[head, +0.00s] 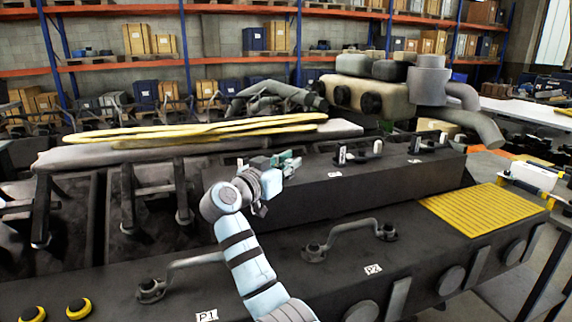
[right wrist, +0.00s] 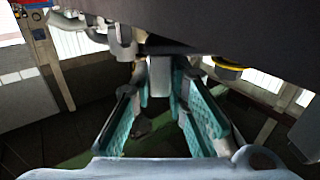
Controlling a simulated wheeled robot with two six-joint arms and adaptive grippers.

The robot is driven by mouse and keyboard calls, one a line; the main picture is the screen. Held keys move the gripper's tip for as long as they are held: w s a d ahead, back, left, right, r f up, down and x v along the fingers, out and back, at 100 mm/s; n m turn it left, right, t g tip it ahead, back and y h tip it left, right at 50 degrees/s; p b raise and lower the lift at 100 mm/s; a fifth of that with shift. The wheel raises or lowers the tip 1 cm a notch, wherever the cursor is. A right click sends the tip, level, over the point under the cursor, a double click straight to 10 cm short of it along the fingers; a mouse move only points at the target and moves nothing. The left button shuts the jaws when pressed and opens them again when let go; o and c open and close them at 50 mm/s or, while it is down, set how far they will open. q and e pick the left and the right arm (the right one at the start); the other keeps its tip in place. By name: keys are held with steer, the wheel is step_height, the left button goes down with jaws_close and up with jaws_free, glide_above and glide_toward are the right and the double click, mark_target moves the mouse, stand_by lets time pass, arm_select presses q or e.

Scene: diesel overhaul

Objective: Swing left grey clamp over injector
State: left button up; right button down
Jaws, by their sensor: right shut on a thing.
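My right gripper (head: 290,162) is at the left end of the raised dark engine block, just above its top. It also shows in the right wrist view (right wrist: 160,90), its teal-padded fingers on either side of a pale grey piece (right wrist: 160,76). This piece appears to be the left grey clamp; the gripper hides most of it in the head view. I cannot make out the injector by it or how the clamp lies over it. My left gripper is not in view.
Other pale clamp fittings (head: 342,154) stand to the right on the same block (head: 390,185). Grey bent handles (head: 340,232) rise from the lower front ledge. A yellow ribbed mat (head: 482,208) lies at the right. Long yellow strips (head: 210,128) lie behind my gripper.

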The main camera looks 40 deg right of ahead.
steer(key=n+t+y, duration=0.1)
steer(key=t, duration=0.1)
steer(key=d+n+t+p, duration=0.1)
steer(key=t, duration=0.1)
steer(key=shift+w+d+r+n+y, duration=0.2)
steer(key=shift+n+y, duration=0.2)
steer(key=n+t+y+p, duration=0.1)
steer(key=d+n+t+y+p, duration=0.1)
steer(key=t, duration=0.1)
steer(key=shift+w+n, duration=0.4)
steer(key=n+t+y+p, duration=0.1)
steer(key=w+d+n+t+y+p, duration=0.1)
steer(key=y, duration=0.1)
steer(key=shift+t+y, duration=0.3)
steer(key=shift+t, duration=0.1)
steer(key=shift+w+d+n+t+y+p, duration=0.1)
steer(key=shift+w+n+t+y+p, duration=0.1)
steer(key=shift+n+t+y+p, duration=0.3)
steer(key=shift+w+n+t+y+p, duration=0.2)
steer(key=shift+n+y, duration=0.35)
steer(key=shift+y, duration=0.3)
steer(key=shift+w+d+n+t+y+p, duration=0.1)
steer(key=shift+w+n+t+y+p, duration=0.15)
steer(key=shift+n+y, duration=0.35)
steer(key=c, duration=1.7)
jaws_free()
steer(key=shift+f, duration=0.1)
steer(key=shift+o, duration=0.7)
steer(key=shift+w+f, duration=0.1)
